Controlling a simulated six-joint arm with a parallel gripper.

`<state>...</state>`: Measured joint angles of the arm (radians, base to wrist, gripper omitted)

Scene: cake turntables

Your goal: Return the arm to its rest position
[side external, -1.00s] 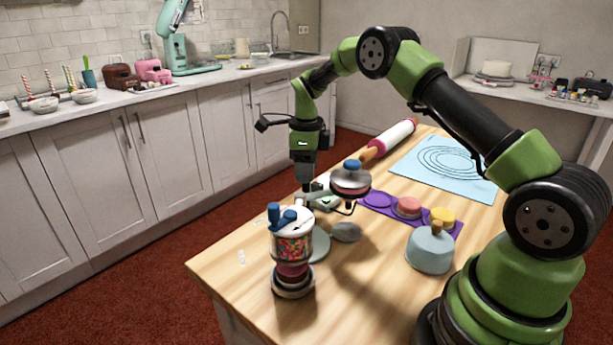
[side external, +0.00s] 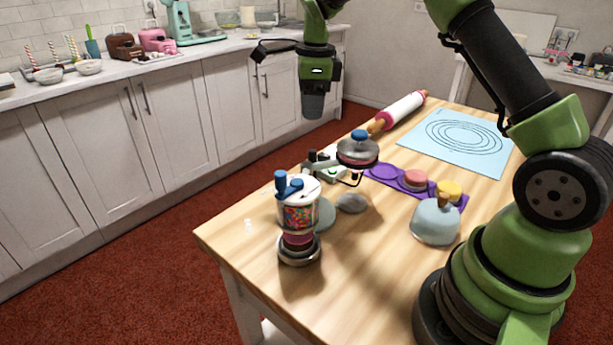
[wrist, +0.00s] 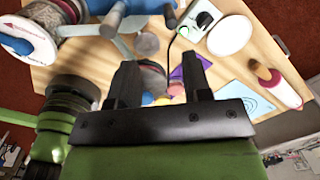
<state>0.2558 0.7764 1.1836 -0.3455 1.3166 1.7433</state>
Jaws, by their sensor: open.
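My gripper (side external: 313,106) hangs pointing down, high above the far left part of the wooden table (side external: 350,270), in the side external view. In the wrist view its two dark fingers (wrist: 158,85) stand apart with nothing held between them. The sprinkle dispenser (side external: 299,212) with a blue lever stands at the near left of the table over a small dark pink cake on a round base (side external: 299,252). A second turntable device (side external: 357,151) with a blue knob stands behind it, below and right of my gripper.
A purple tray (side external: 384,171) holds pink and yellow round pieces. A pale blue dome (side external: 435,222) stands at right. A rolling pin (side external: 400,110) and a blue mat (side external: 463,138) lie at the back. White cabinets (side external: 160,150) line the left. The space around my gripper is clear.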

